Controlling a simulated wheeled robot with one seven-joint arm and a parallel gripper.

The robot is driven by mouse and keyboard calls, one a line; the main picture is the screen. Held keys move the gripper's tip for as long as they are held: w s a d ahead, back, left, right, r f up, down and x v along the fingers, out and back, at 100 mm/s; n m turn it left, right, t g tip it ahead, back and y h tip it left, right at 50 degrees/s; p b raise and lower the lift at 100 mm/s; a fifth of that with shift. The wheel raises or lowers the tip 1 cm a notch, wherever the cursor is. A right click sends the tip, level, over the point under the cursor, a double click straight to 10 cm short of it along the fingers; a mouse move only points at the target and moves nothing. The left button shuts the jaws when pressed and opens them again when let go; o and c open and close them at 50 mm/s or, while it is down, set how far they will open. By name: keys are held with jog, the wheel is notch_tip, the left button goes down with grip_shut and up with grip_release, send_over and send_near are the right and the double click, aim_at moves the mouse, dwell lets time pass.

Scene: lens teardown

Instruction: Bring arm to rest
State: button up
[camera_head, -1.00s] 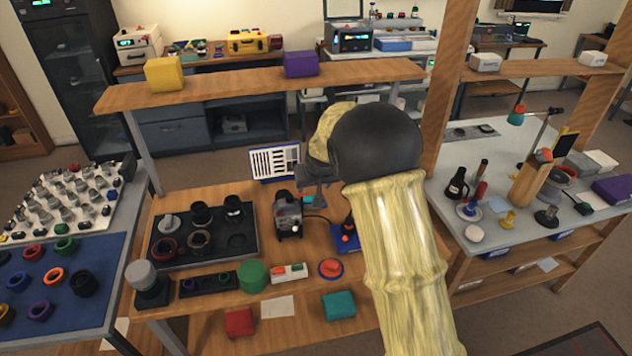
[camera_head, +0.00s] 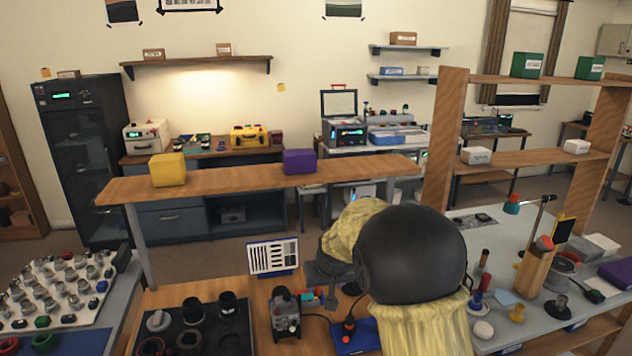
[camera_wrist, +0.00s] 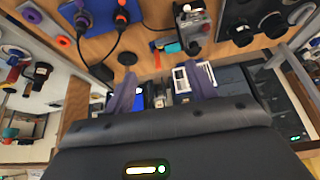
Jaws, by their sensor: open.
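My gripper (camera_wrist: 164,82) shows in the wrist view with its two grey fingers spread apart and nothing held between them. In the head view my arm, in a yellow sleeve with a black rounded joint, is bent over the right part of the wooden workbench (camera_head: 262,289). The sleeve and joint hide most of the gripper there. A small grey machine (camera_head: 286,312) stands on the bench just left of my arm; it also shows in the wrist view (camera_wrist: 192,28), beyond the fingers.
A raised wooden shelf (camera_head: 240,180) with a yellow box (camera_head: 168,169) and a purple box (camera_head: 299,161) spans behind the bench. A white label panel (camera_head: 272,257) and a blue-based device (camera_head: 352,338) are close to my arm. A wooden post (camera_head: 442,140) rises at right.

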jog(key=s+d+g, duration=0.1)
jog(key=s+d, duration=0.3)
jog(key=s, duration=0.5)
jog(key=s+d+f+m+g, duration=0.1)
jog(key=s+d, duration=0.3)
jog(key=s, duration=0.4)
jog(key=s+d+f+m+h, duration=0.1)
jog(key=s+d, duration=0.4)
jog(key=s, duration=0.4)
jog(key=shift+s+f+g, duration=0.2)
jog(key=shift+s+g, duration=0.1)
jog(key=shift+g, duration=0.1)
jog(key=shift+d, duration=0.1)
